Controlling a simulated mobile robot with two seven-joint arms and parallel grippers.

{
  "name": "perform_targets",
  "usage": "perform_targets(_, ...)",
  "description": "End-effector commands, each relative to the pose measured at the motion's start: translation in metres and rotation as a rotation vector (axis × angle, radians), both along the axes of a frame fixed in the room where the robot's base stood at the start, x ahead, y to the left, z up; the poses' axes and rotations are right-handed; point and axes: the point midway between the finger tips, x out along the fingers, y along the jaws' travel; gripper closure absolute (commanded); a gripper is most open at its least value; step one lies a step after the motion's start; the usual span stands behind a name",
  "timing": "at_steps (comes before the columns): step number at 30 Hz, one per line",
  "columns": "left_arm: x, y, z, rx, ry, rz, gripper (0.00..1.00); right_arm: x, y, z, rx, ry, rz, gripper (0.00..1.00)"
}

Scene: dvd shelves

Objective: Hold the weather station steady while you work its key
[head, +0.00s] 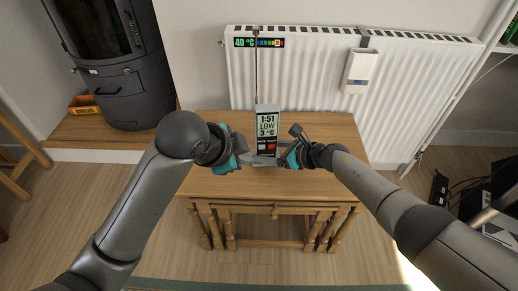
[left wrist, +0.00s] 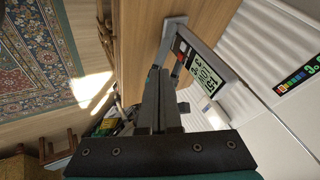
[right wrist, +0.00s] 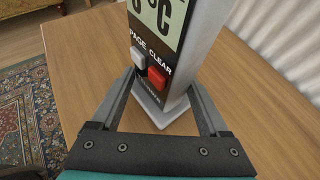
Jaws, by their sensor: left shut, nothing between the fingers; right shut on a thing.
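The weather station (head: 267,122) stands upright on the wooden table, a slim grey unit whose screen reads 1:51, LOW, 3 °C. Below the screen are a grey PAGE key (right wrist: 138,60) and a red CLEAR key (right wrist: 157,77). My right gripper (right wrist: 162,88) is shut on the weather station, one finger on each side of its lower body. My left gripper (left wrist: 160,72) is shut and empty, its fingertips close to the station's lower left. The station's screen (left wrist: 208,75) also shows in the left wrist view. I cannot tell whether the left fingertips touch the station.
The table (head: 225,186) is otherwise mostly clear. A white radiator (head: 318,75) with a 40 °C strip (head: 259,43) and a small white device (head: 358,71) stands behind it. A black stove (head: 108,62) is at the left. Cables lie on the floor at the right.

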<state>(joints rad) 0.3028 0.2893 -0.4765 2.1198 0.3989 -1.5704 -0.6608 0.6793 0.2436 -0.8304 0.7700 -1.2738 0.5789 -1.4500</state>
Motion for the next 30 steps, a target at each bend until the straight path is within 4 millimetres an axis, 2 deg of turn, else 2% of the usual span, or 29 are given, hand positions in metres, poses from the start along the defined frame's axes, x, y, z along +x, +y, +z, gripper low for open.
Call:
perform_targets(14, 0.004, -0.003, -0.007, -0.001, 0.002, 0.000, 1.00, 0.000, 0.000, -0.001, -0.002, 0.001, 0.000, 0.53)
perform_targets(30, 0.044, -0.028, -0.069, -0.001, 0.003, 0.002, 1.00, 0.000, 0.000, -0.001, -0.002, 0.001, 0.000, 0.53)
